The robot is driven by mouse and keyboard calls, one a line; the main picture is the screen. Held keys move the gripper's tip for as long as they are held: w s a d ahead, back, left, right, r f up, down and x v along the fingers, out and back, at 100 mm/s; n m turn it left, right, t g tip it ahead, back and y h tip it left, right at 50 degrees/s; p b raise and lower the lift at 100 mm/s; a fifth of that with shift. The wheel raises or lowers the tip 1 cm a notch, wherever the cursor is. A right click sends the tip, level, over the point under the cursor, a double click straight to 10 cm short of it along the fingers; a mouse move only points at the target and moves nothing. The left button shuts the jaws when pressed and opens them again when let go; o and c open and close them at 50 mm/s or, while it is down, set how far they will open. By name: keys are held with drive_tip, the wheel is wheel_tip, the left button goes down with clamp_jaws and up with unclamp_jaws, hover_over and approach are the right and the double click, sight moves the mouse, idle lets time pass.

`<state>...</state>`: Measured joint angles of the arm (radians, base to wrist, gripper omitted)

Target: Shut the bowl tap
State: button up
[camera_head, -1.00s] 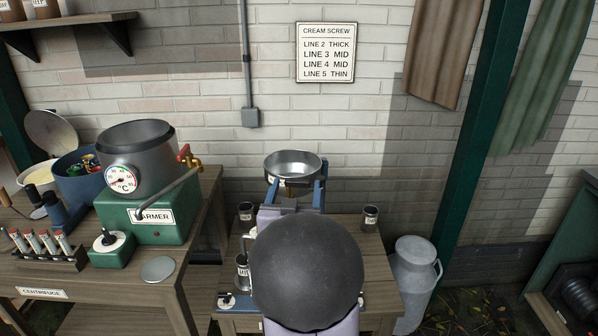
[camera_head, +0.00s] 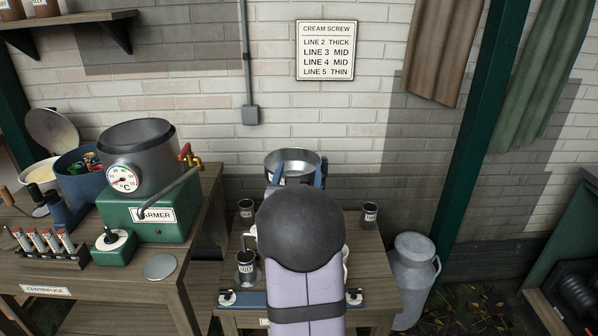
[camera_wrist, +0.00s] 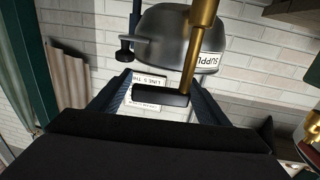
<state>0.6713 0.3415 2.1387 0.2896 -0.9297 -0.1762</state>
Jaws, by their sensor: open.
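The metal supply bowl (camera_head: 293,160) stands behind my arm in the head view. In the wrist view, upside down, the bowl (camera_wrist: 170,38) shows with its supply label. The bowl tap shows there as a brass stem (camera_wrist: 199,50) ending in a black bar handle (camera_wrist: 160,97). My gripper (camera_wrist: 158,98) is open, with one blue finger on each side of the black handle. Whether a finger touches it I cannot tell. In the head view my gripper (camera_head: 298,175) is at the bowl's front, and my arm hides the tap.
A green warmer (camera_head: 150,213) with its own red-handled brass tap (camera_head: 190,160) stands left. Labelled cups (camera_head: 246,265) (camera_head: 370,214) stand on the small wooden table around my arm. A milk can (camera_head: 413,270) stands right. A cream screw sign (camera_head: 325,50) hangs on the wall.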

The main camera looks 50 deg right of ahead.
drive_tip(key=c, duration=1.1)
drive_tip(key=shift+t+b, duration=0.3)
drive_tip(key=shift+b, duration=0.2)
drive_tip(key=shift+w+n+t+y+b, duration=0.25)
drive_tip(key=shift+n+t+y+b, duration=0.35)
drive_tip(key=shift+n+y+b, duration=0.1)
drive_tip(key=o, duration=1.1)
